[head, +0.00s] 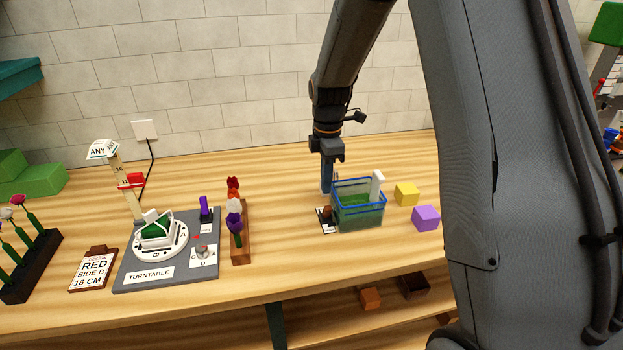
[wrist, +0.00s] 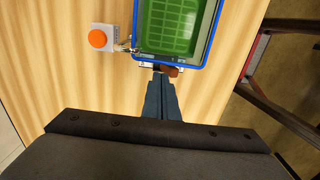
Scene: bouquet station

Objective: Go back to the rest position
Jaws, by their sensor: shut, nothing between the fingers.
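My gripper (head: 326,184) points down over the wooden table, just left of and behind a green basket with a blue rim (head: 345,183). In the wrist view my gripper (wrist: 158,82) has its blue-grey fingers together with nothing between them. The basket (wrist: 140,30) lies just beyond the fingertips there. I cannot tell whether the fingers touch it. A small brown piece (wrist: 171,71) shows by the fingertips at the basket's near edge.
The turntable board (head: 140,279) stands left, beside a wooden rack of flowers (head: 241,254). An orange button on a grey box (wrist: 98,39) sits beside the basket. Yellow (head: 406,194) and purple (head: 426,218) blocks lie right. Table between rack and basket is mostly clear.

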